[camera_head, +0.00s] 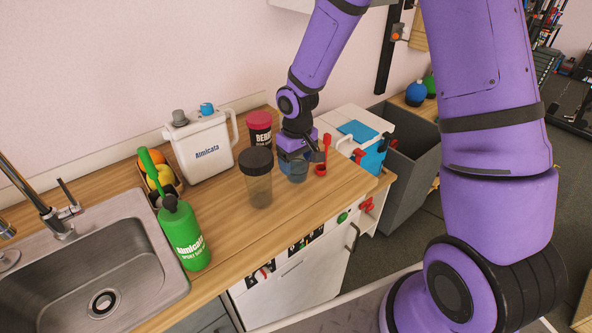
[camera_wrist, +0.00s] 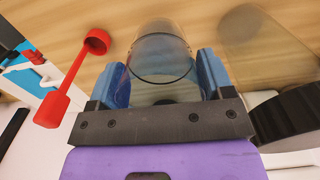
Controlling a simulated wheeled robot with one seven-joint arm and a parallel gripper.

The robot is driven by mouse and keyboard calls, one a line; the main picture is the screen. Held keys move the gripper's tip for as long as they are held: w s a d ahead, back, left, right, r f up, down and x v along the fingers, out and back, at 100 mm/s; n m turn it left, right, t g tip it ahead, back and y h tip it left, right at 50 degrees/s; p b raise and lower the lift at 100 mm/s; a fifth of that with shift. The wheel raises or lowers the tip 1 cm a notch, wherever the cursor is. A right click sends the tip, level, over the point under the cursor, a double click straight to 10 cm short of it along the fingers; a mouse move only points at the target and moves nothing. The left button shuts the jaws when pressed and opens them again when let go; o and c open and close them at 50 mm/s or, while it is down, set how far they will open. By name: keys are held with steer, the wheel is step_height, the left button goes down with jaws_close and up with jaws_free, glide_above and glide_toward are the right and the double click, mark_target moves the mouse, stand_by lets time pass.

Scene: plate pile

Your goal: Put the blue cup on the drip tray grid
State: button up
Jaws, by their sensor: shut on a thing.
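A clear, bluish see-through cup (camera_head: 295,170) is at the right end of the wooden counter. My gripper (camera_head: 297,157) is shut on it. In the wrist view, the cup (camera_wrist: 160,58) sits between the two blue fingers, its rim facing the camera's far side. I cannot tell whether its base touches the counter. A white machine with a blue panel (camera_head: 357,130) stands just right of the gripper, and part of it shows at the wrist view's left edge (camera_wrist: 52,75). I cannot make out a drip tray grid in either view.
A clear container with a black lid (camera_head: 258,188) stands close left of the cup. A red scoop (camera_head: 322,158) is close on the right. A red-lidded dark tub (camera_head: 259,128), white jug (camera_head: 203,147) and green bottle (camera_head: 184,235) are further left.

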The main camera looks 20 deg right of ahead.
steer(key=shift+f, duration=1.7)
steer(key=o, duration=0.9)
steer(key=shift+f, duration=0.1)
step_height(320, 180, up, 13)
step_height(320, 180, up, 16)
steer(key=m+t+h, duration=0.1)
steer(key=m+t, duration=0.1)
steer(key=t, duration=0.1)
glide_above(297, 170)
steer(key=s+d, duration=0.6)
steer(key=s, duration=0.2)
steer(key=s+d+r, duration=0.1)
steer(key=s+r, duration=0.1)
steer(key=s, duration=0.3)
steer(key=s+d+r+m+t, duration=0.1)
steer(key=s+r, duration=0.1)
steer(key=s, duration=0.2)
steer(key=s+d+r+t+y, duration=0.1)
steer(key=s+r, duration=0.1)
steer(key=s, duration=0.3)
steer(key=shift+s+r+m, duration=0.2)
steer(key=shift+s+m, duration=0.1)
steer(key=shift+s, duration=0.05)
